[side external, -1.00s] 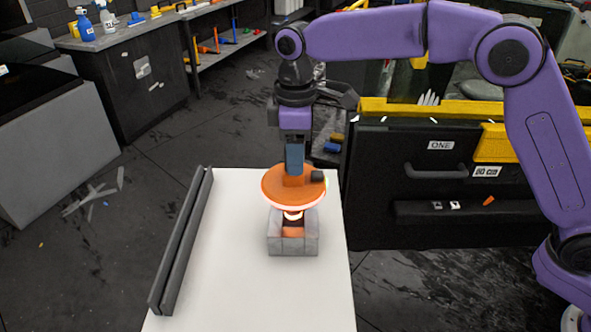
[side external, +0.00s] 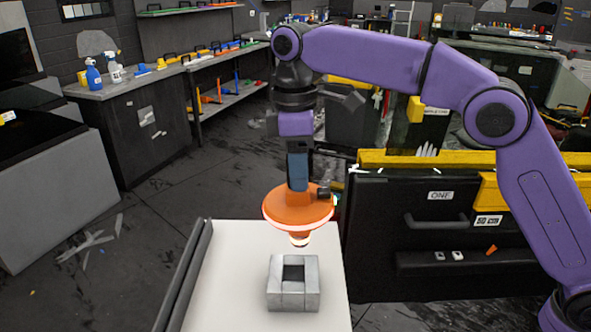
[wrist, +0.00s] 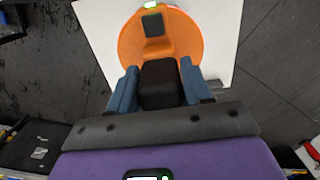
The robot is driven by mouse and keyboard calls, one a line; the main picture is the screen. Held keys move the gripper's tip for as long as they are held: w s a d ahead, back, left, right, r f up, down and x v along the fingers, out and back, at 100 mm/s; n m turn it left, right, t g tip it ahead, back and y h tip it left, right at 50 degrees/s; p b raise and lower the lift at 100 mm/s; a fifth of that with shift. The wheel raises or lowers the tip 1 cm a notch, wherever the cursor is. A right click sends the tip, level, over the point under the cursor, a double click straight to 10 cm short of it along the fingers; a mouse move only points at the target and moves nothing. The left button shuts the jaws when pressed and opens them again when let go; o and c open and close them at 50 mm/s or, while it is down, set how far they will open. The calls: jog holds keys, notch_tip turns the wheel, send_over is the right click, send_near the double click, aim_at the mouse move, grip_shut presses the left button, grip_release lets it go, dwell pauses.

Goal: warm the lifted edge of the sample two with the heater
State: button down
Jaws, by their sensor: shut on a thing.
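The heater (side external: 297,211) is an orange tool with a wide disc and a narrow nozzle pointing down. My gripper (side external: 298,180) has its blue fingers shut on the heater's handle; the wrist view shows the heater (wrist: 187,38) between them. The heater hangs upright just above a grey block-like holder (side external: 292,300) with a square opening, apart from it. A small pale band shows at the nozzle's lower end. I cannot make out sample two or its lifted edge in either view.
The holder stands on a white tabletop (side external: 235,290) with dark rails (side external: 186,275) along its left side. A black drawer cabinet (side external: 385,225) labelled ONE stands close on the right. A bench with spray bottles (side external: 92,75) is at the back left.

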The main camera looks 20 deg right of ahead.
jog(key=shift+s+d+f, duration=0.3)
jog(key=shift+d, duration=0.2)
jog(key=s+d+n+t+h, duration=0.2)
jog(key=s+d+n+t, duration=0.4)
jog(key=d, duration=0.4)
jog(key=s+d+n+t+h, duration=0.3)
jog(key=s+d+n+t, duration=0.25)
jog(key=d, duration=0.35)
jog(key=s+d+n+t+h, duration=0.2)
jog(key=s+d+n+t, duration=0.4)
jog(key=d, duration=0.4)
notch_tip(320, 180, down, 15)
jog(key=t, duration=0.1)
jog(key=x, duration=0.8)
jog(key=shift+w+a, duration=0.15)
jog(key=shift+f+n, duration=0.15)
jog(key=shift+n, duration=0.1)
dwell(2.2)
